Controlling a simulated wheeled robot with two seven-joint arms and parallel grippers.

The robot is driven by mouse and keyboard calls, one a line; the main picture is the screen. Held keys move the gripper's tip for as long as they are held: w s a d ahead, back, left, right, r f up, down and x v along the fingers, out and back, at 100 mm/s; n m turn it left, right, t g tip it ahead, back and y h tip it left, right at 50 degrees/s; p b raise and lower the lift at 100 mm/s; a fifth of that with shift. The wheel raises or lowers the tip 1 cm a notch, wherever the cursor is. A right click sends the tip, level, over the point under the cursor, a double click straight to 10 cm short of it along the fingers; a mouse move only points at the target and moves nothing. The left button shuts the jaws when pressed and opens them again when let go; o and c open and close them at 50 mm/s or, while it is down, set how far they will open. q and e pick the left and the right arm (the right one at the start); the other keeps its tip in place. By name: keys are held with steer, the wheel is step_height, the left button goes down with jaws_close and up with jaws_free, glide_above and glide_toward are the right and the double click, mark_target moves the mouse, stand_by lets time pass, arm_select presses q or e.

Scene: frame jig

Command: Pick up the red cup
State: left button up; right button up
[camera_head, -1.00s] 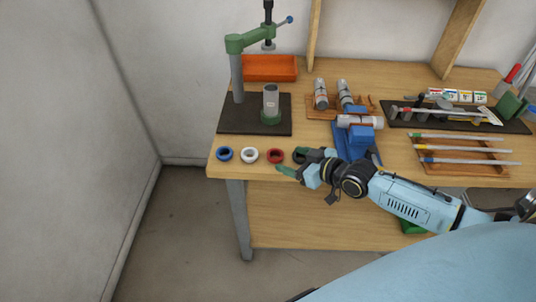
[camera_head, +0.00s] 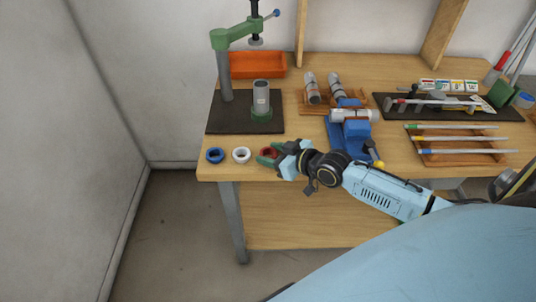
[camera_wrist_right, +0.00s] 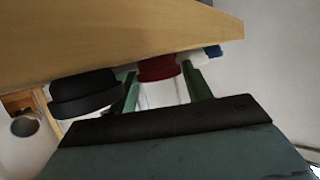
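The red cup (camera_head: 267,153) is a small round piece at the front edge of the wooden table, partly covered by my right gripper (camera_head: 266,156). In the right wrist view the red cup (camera_wrist_right: 157,68) shows between the two green fingers of the right gripper (camera_wrist_right: 162,76). The fingers are apart, one on each side of it, and I see no clear grip on it. My left gripper is not in view.
A white cup (camera_head: 241,155) and a blue cup (camera_head: 215,155) stand left of the red one. A green press (camera_head: 226,70) stands behind on a dark mat (camera_head: 225,122).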

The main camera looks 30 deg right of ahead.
steer(key=c, duration=0.5)
